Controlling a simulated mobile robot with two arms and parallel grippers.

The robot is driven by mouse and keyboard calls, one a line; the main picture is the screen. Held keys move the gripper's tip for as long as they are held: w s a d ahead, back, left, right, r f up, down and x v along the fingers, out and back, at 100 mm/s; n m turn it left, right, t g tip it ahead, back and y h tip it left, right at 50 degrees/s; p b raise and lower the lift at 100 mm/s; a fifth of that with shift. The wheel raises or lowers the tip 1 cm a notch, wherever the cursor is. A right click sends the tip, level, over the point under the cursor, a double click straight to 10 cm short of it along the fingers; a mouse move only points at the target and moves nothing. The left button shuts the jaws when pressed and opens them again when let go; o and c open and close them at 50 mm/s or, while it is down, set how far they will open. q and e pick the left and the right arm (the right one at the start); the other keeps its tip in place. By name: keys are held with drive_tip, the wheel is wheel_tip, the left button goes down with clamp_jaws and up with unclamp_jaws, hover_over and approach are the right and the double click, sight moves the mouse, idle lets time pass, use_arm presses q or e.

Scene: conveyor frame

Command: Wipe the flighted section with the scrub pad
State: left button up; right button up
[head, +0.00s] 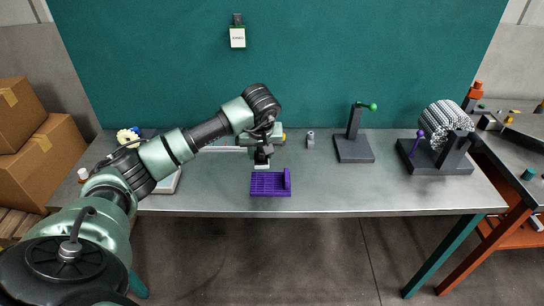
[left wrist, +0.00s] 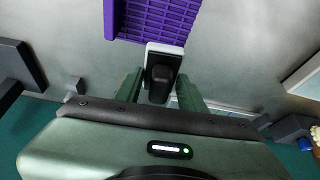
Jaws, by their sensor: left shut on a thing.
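The purple flighted section (head: 270,191), a ribbed piece with a raised wall at its right end, lies near the table's front edge. It also shows at the top of the left wrist view (left wrist: 160,18). My left gripper (head: 262,153) points down just behind it. In the left wrist view the gripper (left wrist: 160,90) is shut on the black handle of the scrub pad (left wrist: 163,47), which has a pale base. The pad (head: 261,166) is at the section's back edge; I cannot tell whether they touch. My right gripper is not in view.
The grey table (head: 340,190) is clear in front and right of the section. A small grey cylinder (head: 310,139), a dark stand with a green knob (head: 354,149) and a drum on a dark base (head: 437,162) stand to the right. Cardboard boxes (head: 50,155) are at left.

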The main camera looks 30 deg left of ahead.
use_arm(q)
drive_tip(key=shift+w+a+r+p, duration=0.1)
drive_tip(key=shift+r+p, duration=0.4)
drive_tip(key=shift+r, duration=0.4)
drive_tip(key=shift+r+p, duration=0.4)
drive_tip(key=shift+r, duration=0.25)
